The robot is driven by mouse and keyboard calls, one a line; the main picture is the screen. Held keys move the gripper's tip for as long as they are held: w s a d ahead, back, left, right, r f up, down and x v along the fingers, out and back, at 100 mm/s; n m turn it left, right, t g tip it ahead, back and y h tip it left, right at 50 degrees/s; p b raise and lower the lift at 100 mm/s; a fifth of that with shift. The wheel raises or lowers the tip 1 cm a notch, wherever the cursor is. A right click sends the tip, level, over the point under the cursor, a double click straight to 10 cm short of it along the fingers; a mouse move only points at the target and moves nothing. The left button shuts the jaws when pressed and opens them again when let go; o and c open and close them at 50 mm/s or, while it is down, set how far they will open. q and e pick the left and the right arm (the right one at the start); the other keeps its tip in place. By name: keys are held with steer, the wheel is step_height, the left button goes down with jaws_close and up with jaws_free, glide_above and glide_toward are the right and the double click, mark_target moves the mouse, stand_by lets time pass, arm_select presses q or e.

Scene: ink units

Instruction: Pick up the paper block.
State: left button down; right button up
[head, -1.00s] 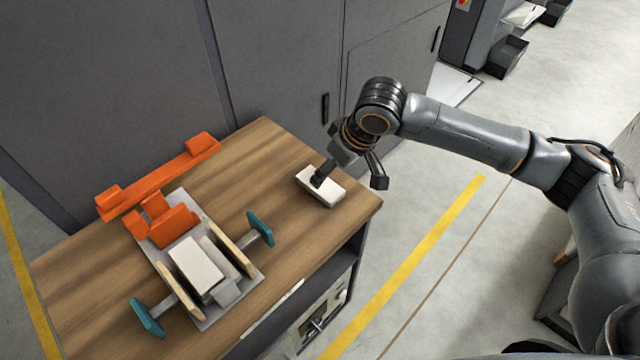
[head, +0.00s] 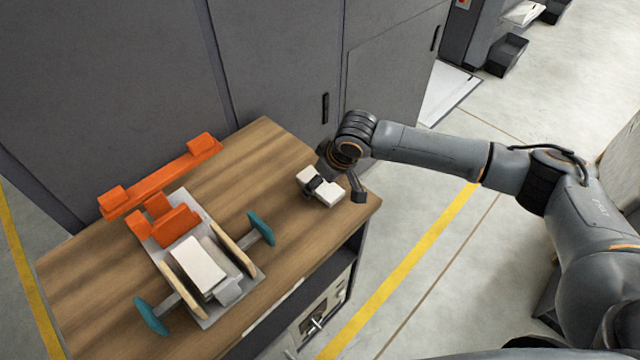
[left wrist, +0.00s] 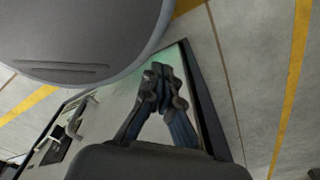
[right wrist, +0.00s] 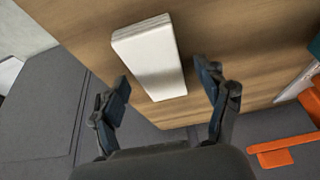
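A white paper block (head: 306,174) lies flat near the table's right corner. In the right wrist view the block (right wrist: 148,52) has layered side edges. My right gripper (head: 335,188) is open over it, one finger across the block and the other past its right end in the head view. In the right wrist view the fingertips (right wrist: 163,80) are spread on either side of the block's near end, with gaps. Contact is not visible. My left gripper (left wrist: 164,84) is shut, with no object visible in it, away from the table top and outside the head view.
The wooden table (head: 285,235) also holds a grey fixture (head: 215,312) with a second white block (head: 198,262), teal handles and an orange bar (head: 165,180). Grey cabinets (head: 275,60) stand behind. Bare wood separates the paper block from the fixture.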

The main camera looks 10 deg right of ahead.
steer(key=c, duration=1.1)
steer(key=shift+c, duration=0.2)
